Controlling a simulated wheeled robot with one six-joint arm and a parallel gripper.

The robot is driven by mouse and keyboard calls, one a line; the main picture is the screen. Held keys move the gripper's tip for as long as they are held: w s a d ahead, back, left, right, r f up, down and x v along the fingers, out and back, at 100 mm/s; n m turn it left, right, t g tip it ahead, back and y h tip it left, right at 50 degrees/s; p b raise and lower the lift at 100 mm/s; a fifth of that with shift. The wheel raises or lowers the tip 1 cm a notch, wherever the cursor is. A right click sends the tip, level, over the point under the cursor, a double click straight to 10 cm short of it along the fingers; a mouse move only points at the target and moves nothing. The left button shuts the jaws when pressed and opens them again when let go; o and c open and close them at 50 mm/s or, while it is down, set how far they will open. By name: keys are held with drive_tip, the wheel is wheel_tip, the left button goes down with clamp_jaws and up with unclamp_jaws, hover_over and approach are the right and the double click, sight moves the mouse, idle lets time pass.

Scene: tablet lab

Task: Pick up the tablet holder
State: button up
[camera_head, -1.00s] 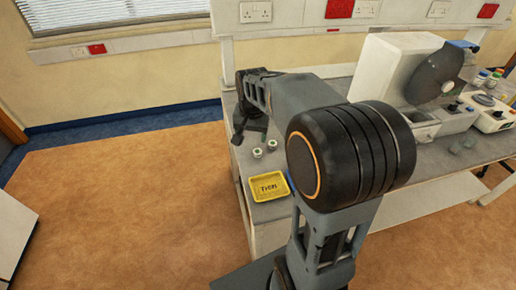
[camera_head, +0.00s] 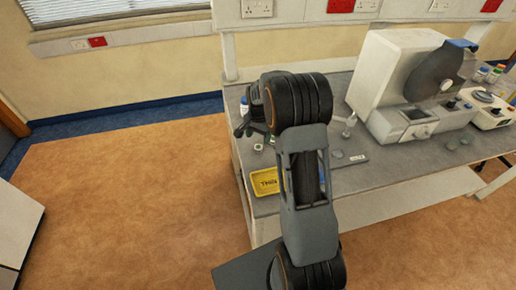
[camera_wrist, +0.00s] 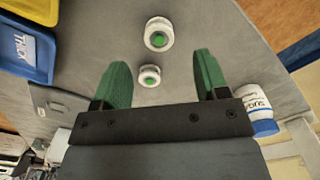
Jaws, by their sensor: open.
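Two small white round pieces with green centres, which look like tablet holders, stand on the grey bench. In the wrist view, one (camera_wrist: 159,34) lies beyond my fingertips and the other (camera_wrist: 149,76) shows between the fingers. My gripper (camera_wrist: 160,70) is open, with green fingers apart and nothing held. I cannot tell its exact height above the pieces. In the head view my gripper (camera_head: 248,127) is over the bench's left end, dark and partly hidden by my arm. The pieces there are small and partly blocked.
A yellow labelled tray (camera_head: 264,182) sits near the bench's front left; a blue tray (camera_wrist: 22,48) is beside it. A white bottle with a blue cap (camera_wrist: 257,107) stands right of the fingers in the wrist view. A white machine (camera_head: 392,75) stands further right on the bench.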

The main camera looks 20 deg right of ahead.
sight(258, 146)
drive_tip(key=shift+f+p, duration=0.9)
drive_tip(key=shift+f, duration=1.85)
drive_tip(key=c, duration=1)
drive_tip(key=shift+r, duration=0.1)
